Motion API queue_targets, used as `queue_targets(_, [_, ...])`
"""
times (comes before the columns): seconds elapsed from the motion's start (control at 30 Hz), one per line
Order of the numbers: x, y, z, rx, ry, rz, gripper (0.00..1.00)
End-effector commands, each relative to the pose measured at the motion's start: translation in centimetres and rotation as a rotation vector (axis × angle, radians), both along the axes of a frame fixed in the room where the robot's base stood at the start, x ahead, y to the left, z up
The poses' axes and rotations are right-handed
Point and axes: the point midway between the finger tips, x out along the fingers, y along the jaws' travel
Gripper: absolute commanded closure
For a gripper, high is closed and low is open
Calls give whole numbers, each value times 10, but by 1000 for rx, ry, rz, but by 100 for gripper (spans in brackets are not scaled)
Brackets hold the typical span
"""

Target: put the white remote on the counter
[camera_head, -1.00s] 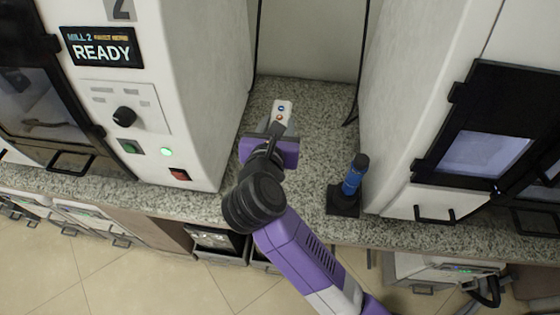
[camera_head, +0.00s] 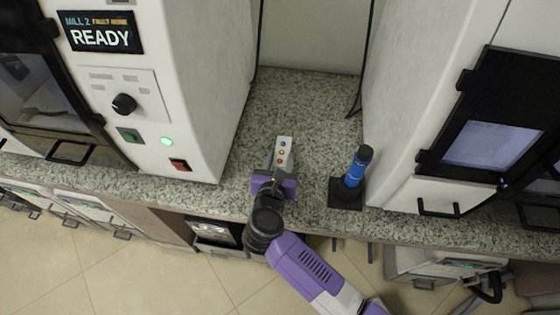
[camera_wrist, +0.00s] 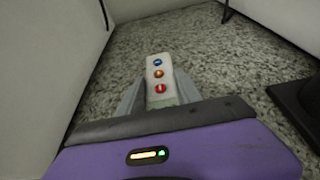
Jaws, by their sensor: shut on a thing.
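The white remote (camera_head: 283,152) has a blue, an orange and a red button and points away from me over the counter. My gripper (camera_head: 281,168) is shut on its near end. In the wrist view the remote (camera_wrist: 158,75) stands out between the two grey fingers (camera_wrist: 158,98). The speckled granite counter (camera_head: 305,100) lies beneath and behind it. I cannot tell whether the remote touches the counter or is held just above it. The near end of the remote is hidden between the fingers.
A white mill (camera_head: 185,80) with a READY display stands to the left, another machine (camera_head: 410,90) to the right. A blue and black cylinder (camera_head: 355,168) stands in a dark base (camera_head: 344,194) right of my gripper. The counter behind the remote is clear, with cables at the back.

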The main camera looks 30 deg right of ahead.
Motion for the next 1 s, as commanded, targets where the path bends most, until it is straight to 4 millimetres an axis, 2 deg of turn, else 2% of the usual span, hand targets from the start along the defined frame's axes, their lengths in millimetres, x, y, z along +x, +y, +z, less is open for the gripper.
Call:
queue_targets(0.1, [0, 1, -9, 0, -1, 2, 100])
queue_targets(0.47, [0, 0, -13, 0, -2, 1, 100])
queue_targets(0.5, [0, 0, -14, 0, -2, 1, 57])
queue_targets(0.6, [0, 0, -13, 1, -1, 1, 37])
queue_targets(1.0, [0, 0, -7, 0, -2, 1, 37])
